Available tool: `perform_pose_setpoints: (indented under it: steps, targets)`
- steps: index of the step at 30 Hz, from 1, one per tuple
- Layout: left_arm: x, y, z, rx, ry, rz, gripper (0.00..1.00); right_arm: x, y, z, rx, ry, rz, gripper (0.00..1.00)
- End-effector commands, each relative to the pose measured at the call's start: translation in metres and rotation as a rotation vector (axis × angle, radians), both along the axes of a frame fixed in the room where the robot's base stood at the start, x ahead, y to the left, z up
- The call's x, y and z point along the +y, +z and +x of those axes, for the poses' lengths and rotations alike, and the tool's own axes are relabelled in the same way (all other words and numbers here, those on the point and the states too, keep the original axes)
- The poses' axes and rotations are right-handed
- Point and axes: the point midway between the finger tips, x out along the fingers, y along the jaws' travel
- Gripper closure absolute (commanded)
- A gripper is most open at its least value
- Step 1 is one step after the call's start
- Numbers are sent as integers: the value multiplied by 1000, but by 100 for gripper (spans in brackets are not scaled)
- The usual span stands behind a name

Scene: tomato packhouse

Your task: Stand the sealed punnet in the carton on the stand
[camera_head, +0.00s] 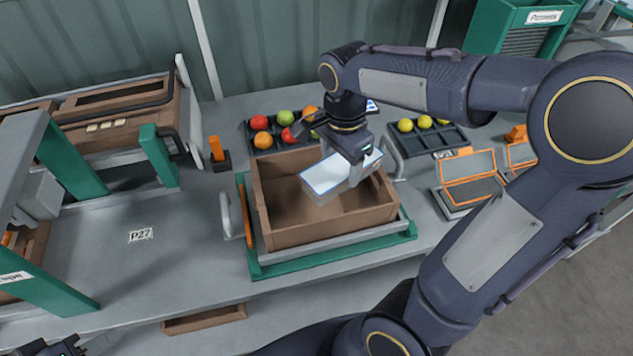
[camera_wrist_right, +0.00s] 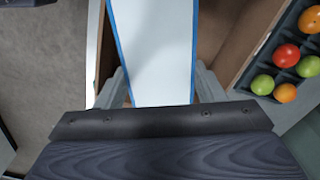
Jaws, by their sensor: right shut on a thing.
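The sealed punnet (camera_head: 325,177) has a white top with a blue rim. My right gripper (camera_head: 355,172) is shut on it over the right half of the open brown carton (camera_head: 300,235). In the right wrist view the punnet (camera_wrist_right: 152,45) lies between the two fingers of the gripper (camera_wrist_right: 163,88). Its lower part is hidden, and I cannot tell how deep it is in the carton. The carton sits on the green-edged stand (camera_head: 335,260) and looks otherwise empty. My left gripper (camera_head: 62,347) is partly in view at the bottom left; its fingers are unclear.
A dark tray of red, green and orange tomatoes (camera_head: 262,140) stands behind the carton, and a tray with yellow ones (camera_head: 423,123) behind right. Orange-framed panels (camera_head: 470,165) lie at the right.

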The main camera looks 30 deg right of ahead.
Motion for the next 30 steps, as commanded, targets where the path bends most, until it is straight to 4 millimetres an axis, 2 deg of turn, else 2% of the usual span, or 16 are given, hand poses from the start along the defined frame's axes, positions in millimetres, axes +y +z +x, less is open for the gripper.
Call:
perform_pose_setpoints:
  steps: [3,6,13,18,21,30]
  targets:
    - [0,0,0,0,0,0,64,14,-26,14,7,3,-1,59]
    - [0,0,0,0,0,0,64,22,-40,23,3,2,-1,59]
    - [0,0,0,0,0,0,64,31,-56,34,0,2,0,59]
    - [0,-2,0,0,0,0,64,33,-81,35,3,0,0,59]
    - [0,-2,0,0,0,0,64,32,-88,35,0,0,0,59]
    - [0,-4,0,0,0,0,64,32,-90,35,-1,0,0,59]
